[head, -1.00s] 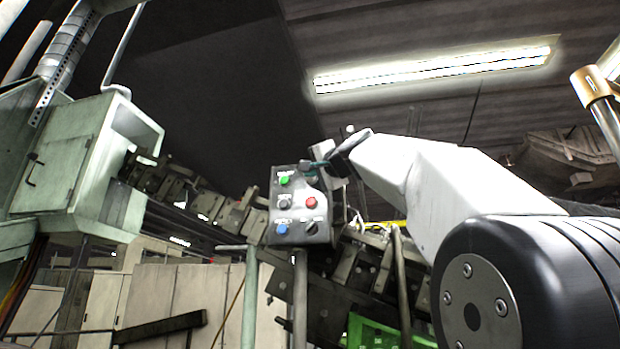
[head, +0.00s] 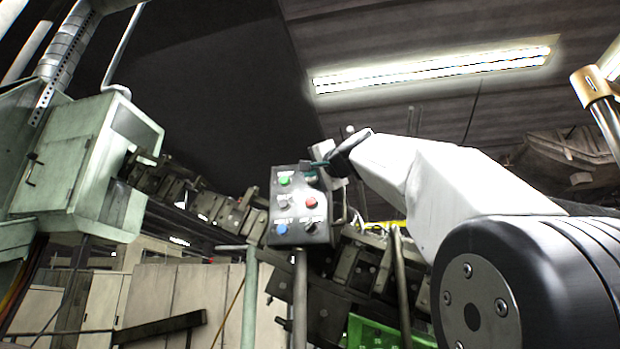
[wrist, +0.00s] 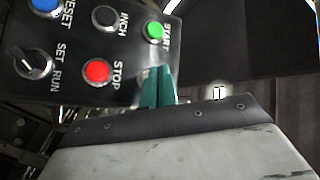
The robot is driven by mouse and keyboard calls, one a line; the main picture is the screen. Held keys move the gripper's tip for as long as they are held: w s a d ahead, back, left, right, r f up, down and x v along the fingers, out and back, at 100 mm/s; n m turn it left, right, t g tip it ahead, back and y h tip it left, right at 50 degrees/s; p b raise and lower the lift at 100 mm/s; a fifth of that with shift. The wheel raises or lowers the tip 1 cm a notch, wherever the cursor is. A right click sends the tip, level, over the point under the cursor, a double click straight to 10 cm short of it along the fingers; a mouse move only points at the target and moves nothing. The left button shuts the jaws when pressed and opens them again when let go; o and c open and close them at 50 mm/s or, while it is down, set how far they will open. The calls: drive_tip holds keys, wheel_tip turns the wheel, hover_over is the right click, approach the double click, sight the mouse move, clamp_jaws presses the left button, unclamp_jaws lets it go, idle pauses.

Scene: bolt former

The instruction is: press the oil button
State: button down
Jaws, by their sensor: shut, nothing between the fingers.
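A dark control box (head: 297,220) stands on a post in the head view. Its green START button (head: 284,181) is upper left, with the black INCH button (wrist: 104,18) and blue RESET button (wrist: 45,5) in the same row in the wrist view. The red STOP button (wrist: 96,72) and the SET/RUN knob (wrist: 33,63) form the other row. No oil label is readable; the spot beside STOP, across from START, is covered by my fingers. My gripper (wrist: 158,72) is shut and empty, its teal fingertips at the panel face there. Contact cannot be told.
A pale green machine cabinet (head: 95,165) stands at the left. Dark machinery (head: 350,275) lies behind and below the box. A green bin (head: 375,335) is low at the right. A lamp (head: 430,68) hangs overhead. Open space lies in front of the panel.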

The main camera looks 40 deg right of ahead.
drive_tip(key=shift+w+d, duration=0.1)
drive_tip(key=shift+d, duration=0.05)
idle(0.5)
drive_tip(key=shift+w+d, duration=0.2)
drive_tip(key=shift+w+d, duration=0.3)
drive_tip(key=shift+d, duration=0.05)
idle(0.8)
drive_tip(key=shift+s, duration=0.1)
drive_tip(key=shift+s+a, duration=0.45)
drive_tip(key=shift+a, duration=0.2)
drive_tip(key=shift+a, duration=0.1)
drive_tip(key=s+a, duration=0.1)
drive_tip(key=a, duration=0.1)
drive_tip(key=s+a, duration=0.1)
drive_tip(key=s, duration=0.1)
drive_tip(key=shift+a, duration=0.4)
idle(0.8)
